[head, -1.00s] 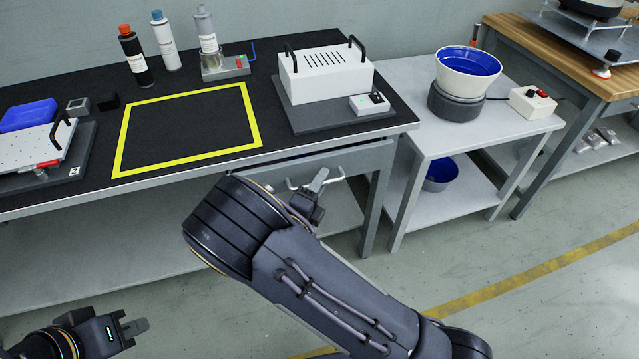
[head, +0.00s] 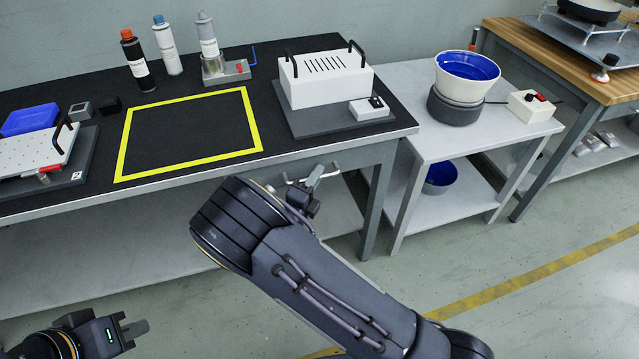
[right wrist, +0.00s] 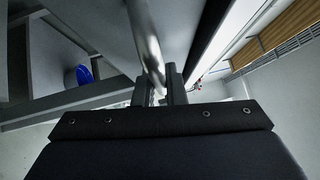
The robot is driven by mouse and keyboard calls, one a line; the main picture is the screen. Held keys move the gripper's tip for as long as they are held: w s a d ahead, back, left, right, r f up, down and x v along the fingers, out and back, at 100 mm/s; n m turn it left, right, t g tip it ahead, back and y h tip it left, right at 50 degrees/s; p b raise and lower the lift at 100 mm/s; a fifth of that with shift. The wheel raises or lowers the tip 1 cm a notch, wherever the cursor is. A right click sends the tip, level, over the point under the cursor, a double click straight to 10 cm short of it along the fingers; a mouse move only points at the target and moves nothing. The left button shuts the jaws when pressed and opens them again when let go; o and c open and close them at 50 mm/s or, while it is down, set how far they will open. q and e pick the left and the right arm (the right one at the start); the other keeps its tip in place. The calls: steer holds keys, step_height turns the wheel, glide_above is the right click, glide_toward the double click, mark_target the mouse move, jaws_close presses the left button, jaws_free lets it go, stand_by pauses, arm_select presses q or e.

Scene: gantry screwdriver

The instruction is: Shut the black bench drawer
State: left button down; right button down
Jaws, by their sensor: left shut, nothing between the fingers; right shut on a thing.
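The bench drawer (head: 355,160) is under the right end of the black-topped bench (head: 190,178), with a grey front and a silver bar handle (head: 292,182). Its front sits close under the bench edge; I cannot tell whether a small gap is left. My right gripper (head: 321,176) is shut on the handle. In the right wrist view the handle (right wrist: 147,45) runs down between the two fingers (right wrist: 158,90). My right forearm hides part of the drawer's lower left area. My left gripper (head: 135,328) is shut and empty, low at the left, away from the bench.
On the bench are a white box with black handles (head: 325,78), bottles (head: 137,65), a yellow-outlined area (head: 187,132) and a blue tray (head: 30,117). A grey side table (head: 480,130) with a blue-lined bowl (head: 467,72) stands right of the bench. The floor in front is clear.

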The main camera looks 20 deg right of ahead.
steer(key=shift+w+r, duration=0.1)
steer(key=shift+w, duration=0.5)
steer(key=c, duration=1.5)
jaws_free()
steer(key=shift+a, duration=0.1)
steer(key=p+v, duration=0.1)
steer(key=v, duration=0.6)
steer(key=shift+s+a, duration=0.25)
steer(key=shift+s, duration=0.05)
